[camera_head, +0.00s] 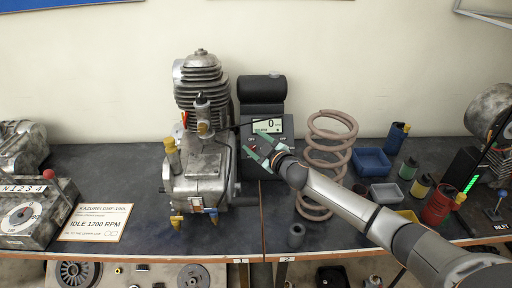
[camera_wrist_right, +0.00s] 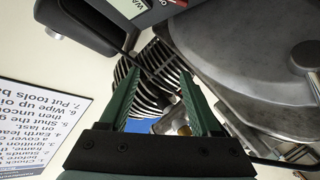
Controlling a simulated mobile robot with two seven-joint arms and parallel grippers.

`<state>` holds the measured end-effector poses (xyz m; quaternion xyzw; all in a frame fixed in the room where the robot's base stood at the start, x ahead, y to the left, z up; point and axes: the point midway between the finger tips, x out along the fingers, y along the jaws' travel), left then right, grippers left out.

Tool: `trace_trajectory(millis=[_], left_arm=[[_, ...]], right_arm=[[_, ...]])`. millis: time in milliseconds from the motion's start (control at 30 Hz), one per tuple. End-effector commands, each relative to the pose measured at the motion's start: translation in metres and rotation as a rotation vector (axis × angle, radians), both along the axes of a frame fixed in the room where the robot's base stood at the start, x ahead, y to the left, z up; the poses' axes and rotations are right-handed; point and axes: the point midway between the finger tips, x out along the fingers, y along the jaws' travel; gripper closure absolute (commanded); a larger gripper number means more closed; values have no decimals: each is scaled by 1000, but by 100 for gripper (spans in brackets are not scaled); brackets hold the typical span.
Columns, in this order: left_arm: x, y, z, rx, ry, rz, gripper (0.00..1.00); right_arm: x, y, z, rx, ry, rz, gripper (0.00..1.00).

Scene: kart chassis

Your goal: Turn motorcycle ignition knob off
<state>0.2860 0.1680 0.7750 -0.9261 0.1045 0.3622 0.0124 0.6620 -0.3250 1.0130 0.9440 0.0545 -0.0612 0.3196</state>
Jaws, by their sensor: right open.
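A dark control box with a small display reading 0 (camera_head: 267,126) stands just right of the grey engine (camera_head: 201,85). I cannot clearly make out the ignition knob; the box's lower front is partly hidden by my right gripper. My right gripper (camera_head: 258,150), with green fingers, is open in front of this box. In the right wrist view the open fingers (camera_wrist_right: 162,78) have nothing held between them, and dark metal fins (camera_wrist_right: 150,85) show beyond them. A corner of a panel with lettering (camera_wrist_right: 145,8) is at the top. My left gripper is out of view.
A grey dial box (camera_head: 25,215) with a red-topped lever and a printed sign (camera_head: 95,222) are at the left. The bench is clear between the sign and engine.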

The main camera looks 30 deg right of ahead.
Motion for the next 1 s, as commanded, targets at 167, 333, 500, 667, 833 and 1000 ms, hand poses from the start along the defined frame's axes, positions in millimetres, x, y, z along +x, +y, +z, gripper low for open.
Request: trace_trajectory(millis=[167, 333, 500, 667, 833, 1000], left_arm=[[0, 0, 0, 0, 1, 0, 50], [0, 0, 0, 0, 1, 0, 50], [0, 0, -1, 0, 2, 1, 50], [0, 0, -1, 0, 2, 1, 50], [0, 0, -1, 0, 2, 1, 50], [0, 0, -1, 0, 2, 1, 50]], right_arm=[[-22, 10, 10, 0, 1, 1, 36], [-40, 19, 20, -1, 0, 0, 36], [-53, 26, 26, 0, 0, 0, 36], [-58, 28, 29, 0, -1, -1, 36], [-59, 28, 29, 0, 0, -1, 36], [-59, 28, 29, 0, -1, -1, 36]])
